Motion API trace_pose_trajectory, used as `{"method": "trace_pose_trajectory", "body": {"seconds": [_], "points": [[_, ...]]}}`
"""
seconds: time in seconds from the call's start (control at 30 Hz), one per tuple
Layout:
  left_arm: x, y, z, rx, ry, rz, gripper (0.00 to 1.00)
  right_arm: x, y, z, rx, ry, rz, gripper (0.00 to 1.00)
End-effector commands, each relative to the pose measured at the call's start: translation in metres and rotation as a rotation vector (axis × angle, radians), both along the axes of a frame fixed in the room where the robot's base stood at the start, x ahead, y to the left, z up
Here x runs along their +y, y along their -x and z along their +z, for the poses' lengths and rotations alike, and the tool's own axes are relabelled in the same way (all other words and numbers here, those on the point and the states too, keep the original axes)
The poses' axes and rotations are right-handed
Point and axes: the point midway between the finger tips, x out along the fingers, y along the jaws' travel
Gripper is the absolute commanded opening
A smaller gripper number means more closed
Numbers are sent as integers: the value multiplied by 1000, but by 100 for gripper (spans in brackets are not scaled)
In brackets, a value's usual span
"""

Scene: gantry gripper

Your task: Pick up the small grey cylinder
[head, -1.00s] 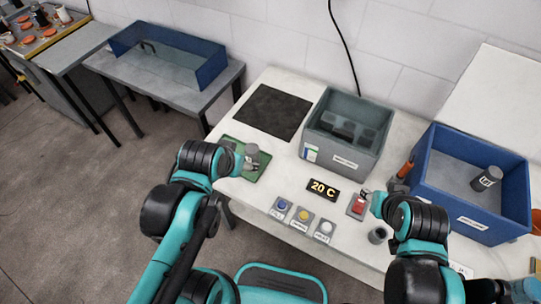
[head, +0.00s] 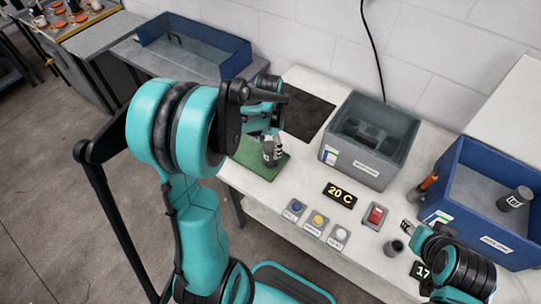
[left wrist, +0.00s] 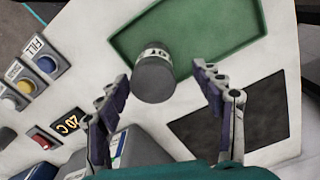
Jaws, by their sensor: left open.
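A grey cylinder (head: 268,154) with a white label stands on the green tray (head: 248,158) at the left of the table. My left gripper (head: 268,128) is directly above it, partly hidden by my arm. In the left wrist view, the open left gripper (left wrist: 160,77) has a finger on each side of the cylinder's grey top (left wrist: 154,80), with gaps on both sides. Another small grey cylinder (head: 395,247) stands at the table's front, near my right gripper (head: 408,225). The right fingers are too small to judge.
A grey bin (head: 375,170) stands at the table's middle, beside a dark mat (head: 308,118). Coloured buttons (head: 318,219), a red switch (head: 375,214) and a "20 C" display (head: 340,195) lie in front. A blue bin (head: 470,222) at right holds a labelled cylinder (head: 515,199).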

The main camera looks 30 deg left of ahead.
Motion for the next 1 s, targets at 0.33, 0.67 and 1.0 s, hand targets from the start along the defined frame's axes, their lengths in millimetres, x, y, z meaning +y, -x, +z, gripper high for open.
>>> {"method": "trace_pose_trajectory", "body": {"seconds": [0.33, 0.67, 1.0], "points": [[-7, 4, -46, -1, 0, 0, 67, 0, 0, -26, 0, 0, 0, 40], [-7, 4, -57, -1, 0, 1, 67, 0, 0, -29, 0, 0, 0, 40], [-7, 4, -56, -2, 0, 1, 0, 0, 0, -29, 0, 0, 0, 40]]}}
